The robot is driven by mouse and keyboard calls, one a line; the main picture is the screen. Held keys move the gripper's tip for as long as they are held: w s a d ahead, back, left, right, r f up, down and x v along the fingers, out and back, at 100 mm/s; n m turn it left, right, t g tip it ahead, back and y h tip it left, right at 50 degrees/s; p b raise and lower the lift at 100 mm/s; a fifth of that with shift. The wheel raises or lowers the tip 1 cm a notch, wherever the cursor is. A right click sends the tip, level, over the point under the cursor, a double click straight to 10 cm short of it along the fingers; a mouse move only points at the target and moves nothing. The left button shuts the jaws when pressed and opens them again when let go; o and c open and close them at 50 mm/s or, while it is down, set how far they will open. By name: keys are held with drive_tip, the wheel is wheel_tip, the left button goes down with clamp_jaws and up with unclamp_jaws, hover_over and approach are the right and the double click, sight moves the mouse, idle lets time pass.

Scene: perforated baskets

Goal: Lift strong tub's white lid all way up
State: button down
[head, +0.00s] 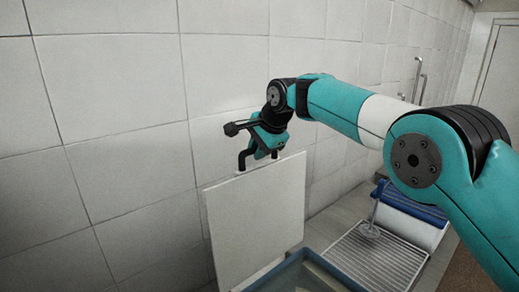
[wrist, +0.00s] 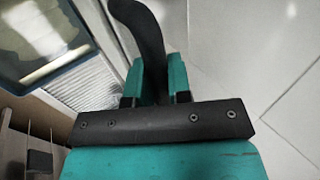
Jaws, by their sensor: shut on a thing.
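The white lid (head: 253,222) stands about upright against the tiled wall in the head view, at the back of the tub (head: 285,274). The tub has a blue rim and is cut off by the lower picture edge. My gripper (head: 262,152) is at the lid's top edge, shut on its black handle (head: 242,160). In the wrist view the curved black handle (wrist: 142,30) passes between the teal fingers of my gripper (wrist: 156,80). The tub's opening shows at the wrist view's upper left, with its blue rim (wrist: 60,67).
A ribbed white draining surface (head: 378,258) lies right of the tub, with a thin metal stand (head: 371,230) on it. A white box with a blue top (head: 412,207) is behind. The tiled wall (head: 110,90) rises close behind the lid.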

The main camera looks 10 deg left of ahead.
drive_tip(key=shift+d+f, duration=0.1)
drive_tip(key=shift+d, duration=0.05)
drive_tip(key=c, duration=1.1)
unclamp_jaws()
drive_tip(key=shift+w, duration=0.15)
drive_tip(key=shift+o, duration=0.2)
drive_tip(key=b+v, duration=0.2)
drive_tip(key=v, duration=1.5)
drive_tip(key=shift+s, duration=0.2)
